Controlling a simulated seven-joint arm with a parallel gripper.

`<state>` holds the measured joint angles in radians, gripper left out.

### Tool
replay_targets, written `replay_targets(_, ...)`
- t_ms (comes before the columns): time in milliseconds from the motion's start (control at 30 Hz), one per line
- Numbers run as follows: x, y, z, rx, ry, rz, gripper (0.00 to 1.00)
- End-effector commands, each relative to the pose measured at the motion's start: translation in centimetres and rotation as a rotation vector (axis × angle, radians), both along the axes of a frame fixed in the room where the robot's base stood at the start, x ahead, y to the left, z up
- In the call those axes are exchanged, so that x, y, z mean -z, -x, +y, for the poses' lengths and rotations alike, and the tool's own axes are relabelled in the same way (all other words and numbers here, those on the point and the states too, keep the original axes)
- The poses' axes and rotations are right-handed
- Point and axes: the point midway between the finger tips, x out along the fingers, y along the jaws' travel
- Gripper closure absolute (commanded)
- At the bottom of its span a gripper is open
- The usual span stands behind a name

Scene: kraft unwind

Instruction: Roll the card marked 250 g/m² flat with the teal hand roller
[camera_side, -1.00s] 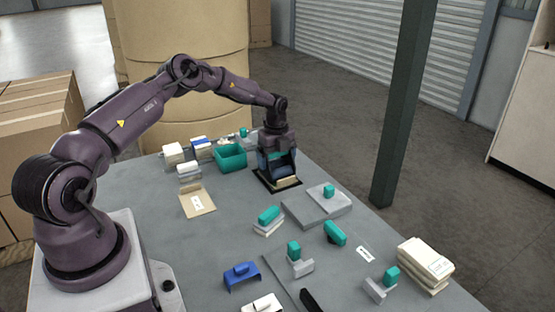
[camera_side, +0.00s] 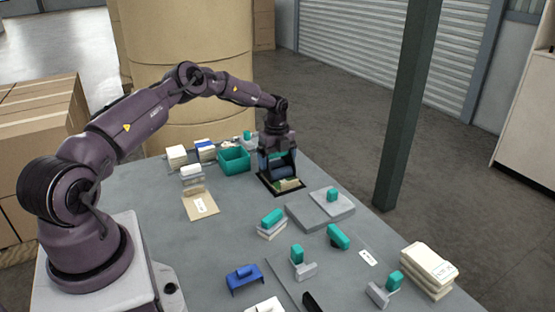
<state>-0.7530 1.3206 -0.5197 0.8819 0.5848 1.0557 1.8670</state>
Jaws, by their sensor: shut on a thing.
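My gripper (camera_side: 277,157) is shut at the far edge of the table, over a dark-framed pad (camera_side: 265,183). It holds a hand roller with a dark blue cylinder (camera_side: 283,170); some teal shows between the fingers, and the rest is hidden. A pale beige card (camera_side: 289,184) lies on the pad just below the roller. I cannot tell whether the roller touches it. A kraft card (camera_side: 201,204) with a white label lies at the left, its far end raised. No print on either card is readable, so I cannot tell which is marked 250 g/m².
A teal bin (camera_side: 234,160) and small stacks (camera_side: 177,156) stand left of the gripper. A grey slab (camera_side: 320,209) with a teal-handled block is in front right. Several teal-handled tools, a blue bracket (camera_side: 244,279) and a paper stack (camera_side: 430,268) are nearer.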

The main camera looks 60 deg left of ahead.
Motion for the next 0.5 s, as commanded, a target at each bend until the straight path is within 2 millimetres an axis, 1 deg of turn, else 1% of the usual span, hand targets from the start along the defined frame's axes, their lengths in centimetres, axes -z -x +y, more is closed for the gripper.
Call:
replay_targets(233,0.11,0.09,0.85,0.000,0.001,0.003,0.34)
replay_targets(500,0.07,0.09,0.91,0.000,0.001,0.003,0.34)
